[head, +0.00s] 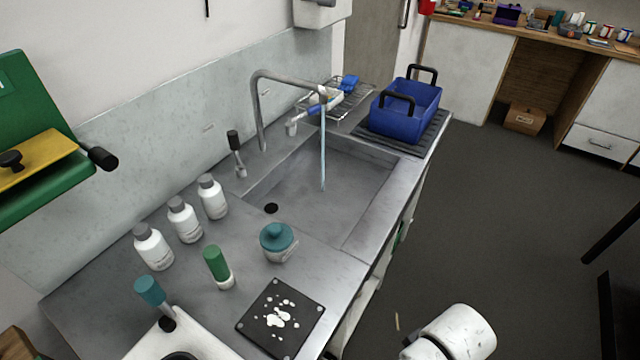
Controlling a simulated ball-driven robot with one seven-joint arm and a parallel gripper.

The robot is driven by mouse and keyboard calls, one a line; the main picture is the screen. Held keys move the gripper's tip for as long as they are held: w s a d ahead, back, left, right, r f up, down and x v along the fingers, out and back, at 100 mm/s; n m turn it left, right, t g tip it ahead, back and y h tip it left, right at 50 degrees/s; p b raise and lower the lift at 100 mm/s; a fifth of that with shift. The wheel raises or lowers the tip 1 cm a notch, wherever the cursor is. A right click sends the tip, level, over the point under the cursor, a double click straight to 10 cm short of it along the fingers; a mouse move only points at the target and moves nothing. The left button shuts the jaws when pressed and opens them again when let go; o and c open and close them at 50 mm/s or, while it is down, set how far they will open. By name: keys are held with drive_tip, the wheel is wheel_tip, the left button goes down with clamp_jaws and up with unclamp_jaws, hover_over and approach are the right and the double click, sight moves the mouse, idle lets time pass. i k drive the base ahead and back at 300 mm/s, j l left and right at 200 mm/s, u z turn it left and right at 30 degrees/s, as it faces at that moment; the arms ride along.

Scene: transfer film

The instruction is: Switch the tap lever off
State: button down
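The tap (262,115) is a grey gooseneck on the back of the steel counter, its spout reaching out over the sink. A thin pale-blue stream of water (323,150) falls from the spout into the sink basin (345,185). A lever with a black grip (234,141) stands upright on a small metal base to the left of the tap; it appears to be the tap lever. Nothing touches it. My gripper is not in view; only a white rounded part, probably of my arm, shows at the bottom right, away from the lever.
Several white bottles (184,220) stand left of the sink. A teal-lidded jar (278,242), a green-capped bottle (218,267) and a spattered black plate (280,318) are nearer. A blue basket (405,112) stands beyond the sink. A green panel (38,125) juts in at left. The floor at right is mostly clear.

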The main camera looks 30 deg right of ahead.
sight(315, 109)
drive_tip(key=i+l+z, duration=0.1)
drive_tip(key=i+l, duration=0.35)
drive_tip(key=l, duration=0.25)
drive_tip(key=i+l+z, duration=0.1)
drive_tip(key=i+l, duration=0.4)
drive_tip(key=l, duration=0.15)
drive_tip(key=i+l+z, duration=0.1)
drive_tip(key=i+l, duration=0.4)
drive_tip(key=l, duration=0.15)
drive_tip(key=k+z, duration=0.15)
drive_tip(key=l, duration=0.4)
drive_tip(key=i+j+u, duration=0.1)
drive_tip(key=j, duration=0.3)
drive_tip(key=i, duration=0.05)
